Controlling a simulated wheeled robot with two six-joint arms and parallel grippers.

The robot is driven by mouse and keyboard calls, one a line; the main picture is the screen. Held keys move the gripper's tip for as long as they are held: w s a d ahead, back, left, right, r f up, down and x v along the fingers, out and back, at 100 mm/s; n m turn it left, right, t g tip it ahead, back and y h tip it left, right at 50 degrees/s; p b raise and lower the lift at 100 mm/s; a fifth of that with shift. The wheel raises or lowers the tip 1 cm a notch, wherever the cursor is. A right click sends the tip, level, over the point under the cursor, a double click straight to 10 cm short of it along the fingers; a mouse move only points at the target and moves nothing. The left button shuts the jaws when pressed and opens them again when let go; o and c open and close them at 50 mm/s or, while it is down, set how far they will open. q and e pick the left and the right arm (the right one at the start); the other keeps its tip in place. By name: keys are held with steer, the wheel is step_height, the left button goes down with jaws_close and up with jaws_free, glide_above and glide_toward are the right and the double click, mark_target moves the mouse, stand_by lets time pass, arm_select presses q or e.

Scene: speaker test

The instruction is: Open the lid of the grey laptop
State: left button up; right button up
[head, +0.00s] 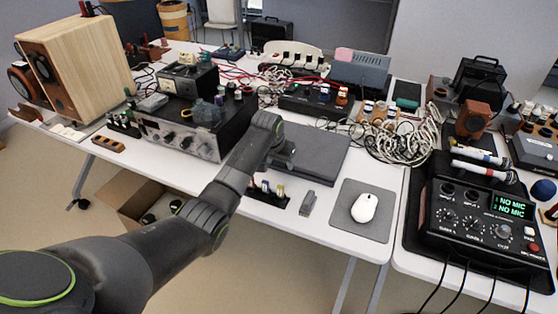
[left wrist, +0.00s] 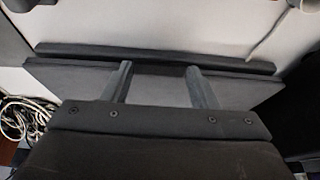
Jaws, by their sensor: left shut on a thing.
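The grey laptop (head: 318,152) lies on the white table behind the mouse pad in the head view and looks flat. My left gripper (head: 284,150) is at its left part, with my forearm covering some of that side. In the left wrist view the gripper's two fingers (left wrist: 158,70) reach onto the laptop's grey panel (left wrist: 160,82), and a dark strip (left wrist: 150,54) runs just beyond the fingertips. The gripper is shut on the laptop; the exact contact is hard to see. Whether the lid is raised at all I cannot tell. My right gripper is not in view.
A white mouse (head: 364,207) on a grey pad (head: 350,222) is right of the laptop. A black amplifier (head: 190,140) stands to the left, a heap of pale cables (head: 405,140) to the right. A small grey block (head: 308,203) lies in front.

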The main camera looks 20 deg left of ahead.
arm_select(q)
steer(key=w+r+p, duration=0.2)
steer(key=w+r, duration=0.1)
steer(key=r, duration=0.4)
steer(key=w+r+p, duration=0.3)
steer(key=r, duration=0.3)
steer(key=shift+w+d+r+p, duration=0.15)
steer(key=shift+w+r+p, duration=0.15)
steer(key=shift+w+r, duration=0.05)
steer(key=o, duration=1.1)
steer(key=shift+f, duration=0.1)
steer(key=shift+o, duration=1.3)
steer(key=shift+w+f, duration=0.15)
steer(key=shift+w, duration=0.05)
steer(key=shift+o, duration=0.2)
steer(key=shift+d, duration=0.1)
